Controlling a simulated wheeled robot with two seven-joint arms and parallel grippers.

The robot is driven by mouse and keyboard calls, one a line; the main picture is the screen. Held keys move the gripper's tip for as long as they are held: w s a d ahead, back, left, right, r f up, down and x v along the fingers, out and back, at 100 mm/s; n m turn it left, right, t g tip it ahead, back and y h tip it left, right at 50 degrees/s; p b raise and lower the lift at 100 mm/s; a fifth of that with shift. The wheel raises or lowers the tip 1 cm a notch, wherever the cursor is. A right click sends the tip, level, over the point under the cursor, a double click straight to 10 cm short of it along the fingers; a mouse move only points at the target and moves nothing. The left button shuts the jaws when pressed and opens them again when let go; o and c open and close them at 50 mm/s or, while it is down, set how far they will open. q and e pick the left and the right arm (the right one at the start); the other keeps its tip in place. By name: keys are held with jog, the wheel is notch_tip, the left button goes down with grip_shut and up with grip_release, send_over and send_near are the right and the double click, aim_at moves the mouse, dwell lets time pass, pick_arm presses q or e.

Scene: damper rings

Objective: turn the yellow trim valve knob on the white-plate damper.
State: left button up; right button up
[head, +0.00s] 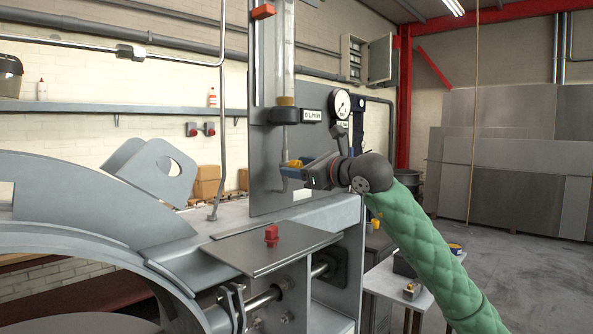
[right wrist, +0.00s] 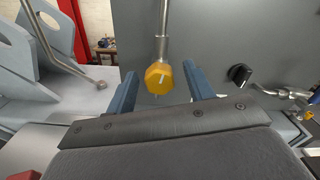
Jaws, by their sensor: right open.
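The yellow trim valve knob (right wrist: 159,78) is faceted and sits at the lower end of a metal stem in front of a grey panel. In the head view the knob (head: 294,163) shows small, partly hidden by my gripper. My right gripper (right wrist: 161,72) is open, with one blue finger on each side of the knob and a visible gap to both. In the head view my right gripper (head: 303,171) reaches in from the right at the panel. A small white plate (head: 303,195) is on the panel below it. My left gripper is not in view.
The grey panel (head: 266,185) carries a gauge (head: 340,104) and a clear flow tube (head: 283,55). A black knob (right wrist: 240,75) and a valve fitting (right wrist: 290,93) lie right of the fingers.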

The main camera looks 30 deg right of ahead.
jog(key=b+v, duration=0.3)
jog(key=v, duration=0.2)
dwell(0.3)
dwell(0.4)
